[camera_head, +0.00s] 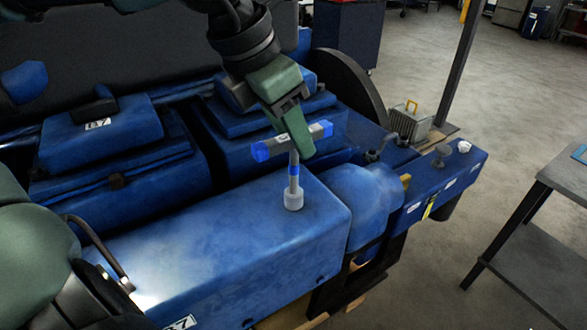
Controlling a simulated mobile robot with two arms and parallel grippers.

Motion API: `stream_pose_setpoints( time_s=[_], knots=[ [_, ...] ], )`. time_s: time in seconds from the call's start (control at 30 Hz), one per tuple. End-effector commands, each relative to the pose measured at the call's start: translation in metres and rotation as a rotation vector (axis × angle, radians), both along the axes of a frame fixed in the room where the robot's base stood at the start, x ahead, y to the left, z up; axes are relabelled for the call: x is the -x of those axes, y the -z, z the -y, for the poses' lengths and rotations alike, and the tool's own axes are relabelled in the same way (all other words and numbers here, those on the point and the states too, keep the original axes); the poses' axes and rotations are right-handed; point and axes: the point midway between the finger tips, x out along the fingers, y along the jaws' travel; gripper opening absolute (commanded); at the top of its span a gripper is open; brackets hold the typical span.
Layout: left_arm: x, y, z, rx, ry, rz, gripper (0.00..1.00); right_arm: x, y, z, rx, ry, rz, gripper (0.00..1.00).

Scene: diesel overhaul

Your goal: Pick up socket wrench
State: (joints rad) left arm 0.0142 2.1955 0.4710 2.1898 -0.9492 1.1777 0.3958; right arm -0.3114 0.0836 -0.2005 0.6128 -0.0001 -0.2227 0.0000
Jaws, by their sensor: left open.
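The socket wrench (292,172) is a T-shaped tool with a grey shaft, a blue band and a crossbar with bright blue ends. It stands upright with its grey socket end down on the blue engine cover (220,245). My left gripper (294,137) comes down from the top of the head view and is open at the crossbar. One green finger crosses in front of the bar's middle and hides part of it. The other finger is not clearly seen, and I cannot tell whether the gripper touches the bar. My right gripper is not in view.
A dark flywheel (345,80) stands behind the wrench. A ribbed metal box with a yellow handle (408,122) is farther back. A grey table (555,175) stands at the right, with open floor between.

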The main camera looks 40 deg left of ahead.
Motion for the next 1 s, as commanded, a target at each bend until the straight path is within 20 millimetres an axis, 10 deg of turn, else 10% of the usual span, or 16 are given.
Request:
stream_pose_setpoints(
  time_s=[0.53,0.7,1.0],
  knots=[
    [-0.016,0.04,0.005,0.004,-0.001,0.0,0.44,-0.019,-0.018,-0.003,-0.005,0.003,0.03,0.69],
    [-0.016,0.04,0.004,0.004,-0.001,0.0,0.02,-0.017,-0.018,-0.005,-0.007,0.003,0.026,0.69],
    [-0.016,0.04,0.004,0.004,-0.001,0.0,0.0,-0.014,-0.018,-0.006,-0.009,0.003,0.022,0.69]
  ],
)
